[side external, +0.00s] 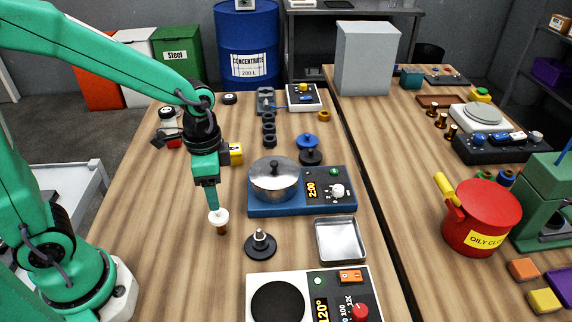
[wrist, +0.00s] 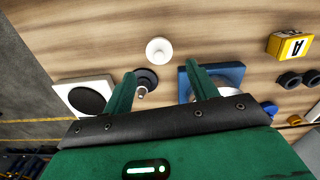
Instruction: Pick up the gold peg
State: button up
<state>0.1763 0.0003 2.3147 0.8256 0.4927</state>
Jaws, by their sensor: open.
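My gripper (side external: 213,205) points down over the near table in the side external view. In the wrist view its two fingers (wrist: 160,70) are apart, with nothing held between them. A small piece with a white round top and a brown body (side external: 221,229) stands right at the fingertips in the side external view. Its white top shows in the wrist view (wrist: 159,50), just beyond the fingertips. I cannot tell whether they touch. Three gold peg-like pieces (side external: 440,120) stand on the right table, far from my gripper; I cannot tell which piece is the gold peg.
A black disc with a silver post (side external: 260,244) stands just right of my gripper. A blue cooker (side external: 315,205) with a lidded pot (side external: 274,180) is behind it. A metal tray (side external: 341,240) and a white hotplate (side external: 258,279) are nearer.

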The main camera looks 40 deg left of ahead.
aim_at(217, 212)
jog(key=shift+f, duration=1.35)
jog(key=shift+f, duration=0.1)
jog(key=shift+s+f, duration=0.1)
jog(key=shift+f, duration=2.4)
jog(key=c, duration=1)
